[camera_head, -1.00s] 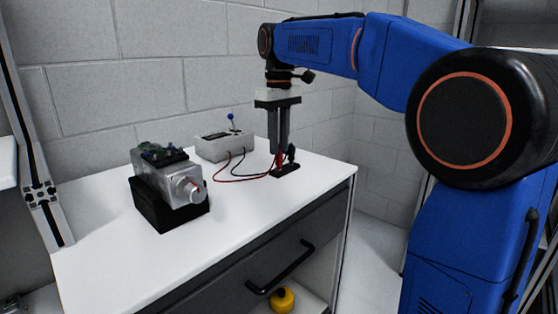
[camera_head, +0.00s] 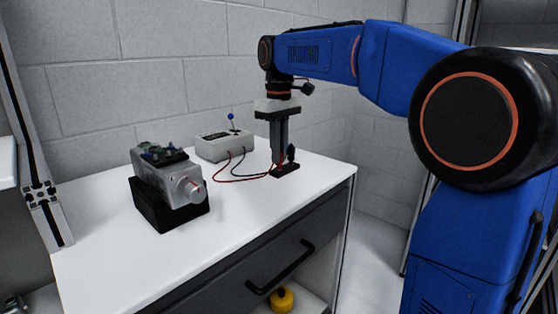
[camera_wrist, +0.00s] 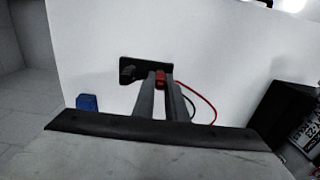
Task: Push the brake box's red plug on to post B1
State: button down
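The red plug (camera_wrist: 160,80) stands at a small black holder (camera_wrist: 131,62), between the fingertips of my gripper (camera_wrist: 161,77). The fingers appear closed against its sides. In the head view my gripper (camera_head: 280,160) points straight down over the holder (camera_head: 285,171), and the plug is mostly hidden. The grey brake box (camera_head: 224,145), with a blue-knobbed lever, stands behind to the left; red and black leads run from it to the holder. The silver servo motor (camera_head: 180,182) sits on a black block, with a green board and blue parts on top. No B1 label is readable.
The white bench top (camera_head: 120,240) is clear in front of the motor and between motor and holder. The leads lie across the bench beside the brake box. A block wall stands behind. A drawer handle (camera_head: 280,266) and a yellow object (camera_head: 281,299) are below.

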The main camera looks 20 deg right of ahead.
jog(key=shift+r, duration=0.15)
dwell(0.6)
jog(key=shift+r, duration=2.35)
